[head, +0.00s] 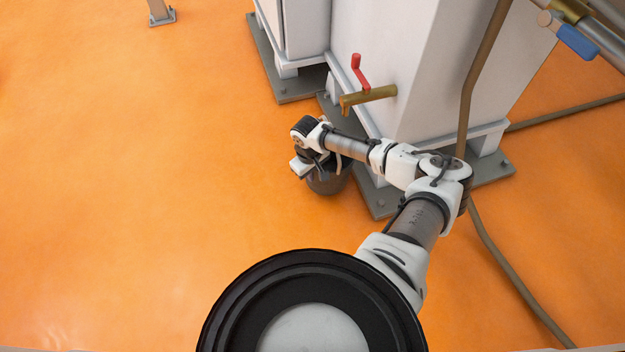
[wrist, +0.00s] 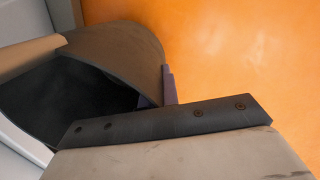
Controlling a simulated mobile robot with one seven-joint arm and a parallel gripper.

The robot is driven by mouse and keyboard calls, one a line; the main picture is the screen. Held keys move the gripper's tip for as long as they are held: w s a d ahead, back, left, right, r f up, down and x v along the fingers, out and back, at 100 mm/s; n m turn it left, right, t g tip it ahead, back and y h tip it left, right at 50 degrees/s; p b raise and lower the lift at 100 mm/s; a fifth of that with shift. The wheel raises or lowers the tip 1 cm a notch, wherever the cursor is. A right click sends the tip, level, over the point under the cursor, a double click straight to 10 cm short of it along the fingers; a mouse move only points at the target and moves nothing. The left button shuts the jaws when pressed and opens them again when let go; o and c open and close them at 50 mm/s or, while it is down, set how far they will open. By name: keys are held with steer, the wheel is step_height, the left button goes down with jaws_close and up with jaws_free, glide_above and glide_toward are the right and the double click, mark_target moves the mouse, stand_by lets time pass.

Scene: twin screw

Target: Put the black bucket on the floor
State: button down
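The black bucket (head: 327,183) is under my wrist in the head view, beside the white cabinet's base and below the brass tap. Its upper part is hidden by my arm. In the wrist view the bucket (wrist: 125,48) shows its curved wall and dark inside, with its mouth turned to the left. My gripper (wrist: 158,94) is at its rim, one purple finger outside the wall and one inside, close together on it. Orange floor (head: 150,200) lies around and below. I cannot tell whether the bucket's bottom touches the floor.
The white cabinet (head: 410,65) stands on a grey base plate (head: 380,203) close to the right of the bucket. A brass tap with a red handle (head: 357,68) juts out above. A brown hose (head: 500,268) runs at right. Floor to the left is clear.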

steer(key=shift+f+b, duration=0.4)
steer(key=shift+f, duration=1.05)
steer(key=shift+f, duration=0.15)
steer(key=c, duration=1.7)
jaws_free()
steer(key=r+p, duration=0.2)
steer(key=r, duration=0.2)
steer(key=r+p, duration=0.1)
steer(key=r, duration=0.3)
steer(key=r+p, duration=0.2)
steer(key=r, duration=0.2)
steer(key=shift+s+a+r+p, duration=0.25)
steer(key=shift+s+a+p, duration=0.05)
steer(key=shift+a, duration=0.05)
